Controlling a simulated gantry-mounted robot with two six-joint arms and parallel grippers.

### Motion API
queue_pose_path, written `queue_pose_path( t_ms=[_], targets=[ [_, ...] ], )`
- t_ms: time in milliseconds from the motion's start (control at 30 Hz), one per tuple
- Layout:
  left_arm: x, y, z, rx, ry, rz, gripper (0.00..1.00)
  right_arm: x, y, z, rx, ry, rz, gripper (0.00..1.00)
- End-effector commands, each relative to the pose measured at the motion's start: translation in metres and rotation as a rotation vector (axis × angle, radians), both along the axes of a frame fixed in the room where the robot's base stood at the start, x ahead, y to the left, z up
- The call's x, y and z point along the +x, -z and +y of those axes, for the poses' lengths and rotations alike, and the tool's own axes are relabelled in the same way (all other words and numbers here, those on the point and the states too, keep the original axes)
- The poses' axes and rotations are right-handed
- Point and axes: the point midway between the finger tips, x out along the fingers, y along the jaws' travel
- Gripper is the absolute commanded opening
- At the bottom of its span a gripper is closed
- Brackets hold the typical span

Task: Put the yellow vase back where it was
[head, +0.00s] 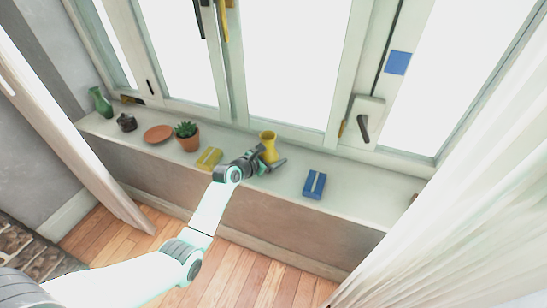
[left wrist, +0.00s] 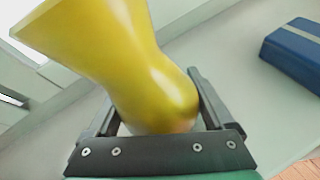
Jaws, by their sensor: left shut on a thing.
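The yellow vase (head: 269,147) is at the windowsill (head: 352,203), between the yellow box and the blue box. My left gripper (head: 266,160) is shut on the vase, with its fingers around the lower body. In the left wrist view the vase (left wrist: 125,55) fills the middle, its body between the two fingers of the gripper (left wrist: 155,110). It looks roughly upright in the head view. I cannot tell whether its base touches the sill. My right gripper is not in view.
A yellow box (head: 208,158) lies left of the vase and a blue box (head: 314,185) right of it. A potted plant (head: 187,136), a terracotta saucer (head: 158,134), a dark pot (head: 126,122) and a green vase (head: 101,102) stand farther left. Window frames rise behind.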

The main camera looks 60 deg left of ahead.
Motion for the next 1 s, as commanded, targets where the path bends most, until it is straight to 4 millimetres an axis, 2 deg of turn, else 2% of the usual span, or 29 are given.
queue_pose_path(
  t_ms=[167, 200, 267, 567, 767, 1000],
  targets=[
    [0.000, 0.002, 0.000, 0.000, 0.000, -0.001, 0.09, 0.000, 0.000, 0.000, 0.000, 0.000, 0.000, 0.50],
    [0.000, 0.003, 0.000, -0.001, 0.001, 0.001, 0.91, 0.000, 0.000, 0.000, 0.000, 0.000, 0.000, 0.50],
    [0.000, 0.003, 0.000, 0.000, 0.000, 0.001, 1.00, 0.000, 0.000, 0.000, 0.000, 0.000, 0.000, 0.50],
    [0.000, -0.003, 0.000, 0.001, -0.001, -0.001, 1.00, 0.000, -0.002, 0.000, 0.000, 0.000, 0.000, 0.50],
    [-0.030, -0.020, -0.013, 0.000, -0.002, 0.000, 1.00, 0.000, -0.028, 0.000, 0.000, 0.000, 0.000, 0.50],
    [-0.080, -0.040, -0.035, -0.001, -0.003, 0.001, 1.00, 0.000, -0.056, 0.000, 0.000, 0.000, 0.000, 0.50]
  ],
)
